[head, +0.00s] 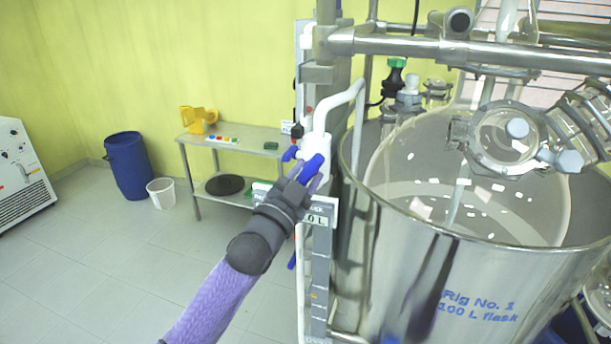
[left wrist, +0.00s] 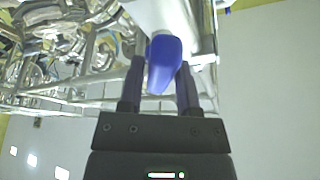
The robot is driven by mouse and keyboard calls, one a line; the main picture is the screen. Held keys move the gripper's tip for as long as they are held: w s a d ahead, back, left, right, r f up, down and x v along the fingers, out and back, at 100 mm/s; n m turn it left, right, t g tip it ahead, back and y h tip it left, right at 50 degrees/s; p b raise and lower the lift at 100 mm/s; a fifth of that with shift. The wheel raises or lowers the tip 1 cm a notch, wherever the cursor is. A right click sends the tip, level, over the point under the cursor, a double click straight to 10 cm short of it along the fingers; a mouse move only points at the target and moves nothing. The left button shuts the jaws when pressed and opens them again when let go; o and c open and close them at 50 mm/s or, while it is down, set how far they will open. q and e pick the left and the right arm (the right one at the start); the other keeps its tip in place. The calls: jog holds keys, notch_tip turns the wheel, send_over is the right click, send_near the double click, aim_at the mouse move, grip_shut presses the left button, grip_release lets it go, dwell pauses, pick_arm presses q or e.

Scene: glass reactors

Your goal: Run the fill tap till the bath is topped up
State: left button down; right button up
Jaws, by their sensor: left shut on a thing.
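The fill tap's blue handle (head: 312,168) sits on a white fitting at the left side of the steel bath (head: 420,222). My left gripper (head: 300,172) is at the handle. In the left wrist view the blue handle (left wrist: 164,62) lies between the two fingers of my left gripper (left wrist: 160,85), and they are shut on it. A white pipe (head: 340,100) arches from the tap over the bath rim. The bath holds a large glass flask (head: 385,165). The water level is hard to make out. My right gripper is not in view.
A steel frame (head: 390,45) with glass fittings stands over the bath. A low bench (head: 255,148) with a yellow item stands behind left. A blue drum (head: 127,165) and white bucket (head: 161,192) stand by the wall.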

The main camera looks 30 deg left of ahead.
pick_arm(q)
jog(key=shift+f, duration=0.1)
jog(key=shift+c, duration=2.2)
grip_release()
jog(key=b+v, duration=0.2)
jog(key=v, duration=0.8)
